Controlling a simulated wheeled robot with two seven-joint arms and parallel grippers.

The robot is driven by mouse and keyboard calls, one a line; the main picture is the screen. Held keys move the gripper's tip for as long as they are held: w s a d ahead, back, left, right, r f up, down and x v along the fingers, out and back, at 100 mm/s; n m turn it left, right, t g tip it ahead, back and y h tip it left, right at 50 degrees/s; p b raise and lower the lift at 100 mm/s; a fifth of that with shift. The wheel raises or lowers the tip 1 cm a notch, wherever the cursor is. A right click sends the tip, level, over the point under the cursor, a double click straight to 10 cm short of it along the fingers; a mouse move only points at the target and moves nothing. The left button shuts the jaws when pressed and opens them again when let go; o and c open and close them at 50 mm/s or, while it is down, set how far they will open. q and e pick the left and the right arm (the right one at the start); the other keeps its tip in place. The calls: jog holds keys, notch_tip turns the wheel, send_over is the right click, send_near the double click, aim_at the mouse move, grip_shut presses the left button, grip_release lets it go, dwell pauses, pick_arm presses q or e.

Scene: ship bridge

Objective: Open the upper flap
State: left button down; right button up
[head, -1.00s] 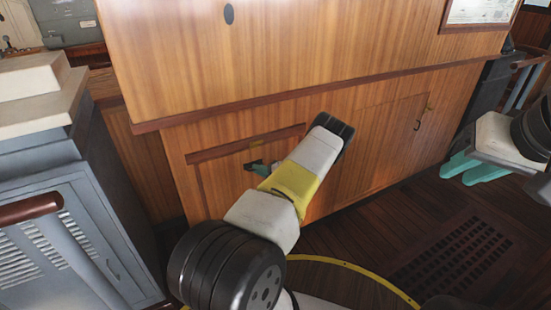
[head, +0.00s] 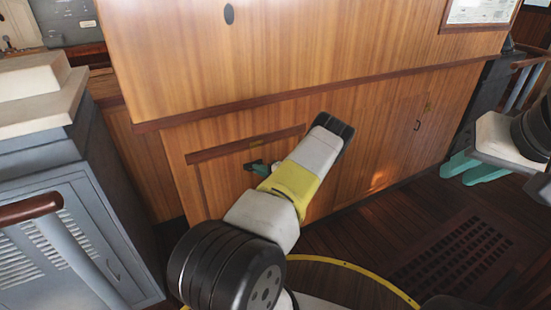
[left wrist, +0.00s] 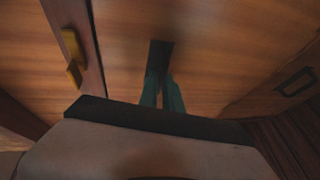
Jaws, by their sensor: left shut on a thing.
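A wooden panel (head: 225,180), which I take for the flap, sits below a dark trim strip (head: 214,151) on the cabinet front. It looks flush with the front; my left arm hides part of it. My left gripper (head: 259,168) is at this panel. In the left wrist view its green fingers (left wrist: 162,92) are shut on a dark handle (left wrist: 160,54) against the wood. A brass fitting (left wrist: 74,58) is on the trim to the left. My right gripper (head: 474,169) is open and empty at the right, away from the cabinet.
A second door with a dark handle (head: 417,125) is at the right of the cabinet; its handle also shows in the left wrist view (left wrist: 296,82). A grey louvred cabinet (head: 100,225) with a rail (head: 30,208) stands at the left. A floor grating (head: 455,255) lies at the right.

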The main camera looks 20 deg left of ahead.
dwell(0.5)
pick_arm(q)
jog(key=s+d+f+y, duration=0.2)
jog(key=s+d+f, duration=0.2)
jog(key=s+d, duration=0.3)
jog(key=shift+s+d+f+n+t, duration=0.15)
jog(key=shift+d+f+n+t, duration=0.25)
jog(key=shift+d, duration=0.3)
jog(key=c, duration=1.6)
grip_release()
jog(key=shift+o, duration=0.3)
jog(key=shift+r, duration=0.1)
jog(key=v, duration=0.7)
jog(key=shift+d, duration=0.5)
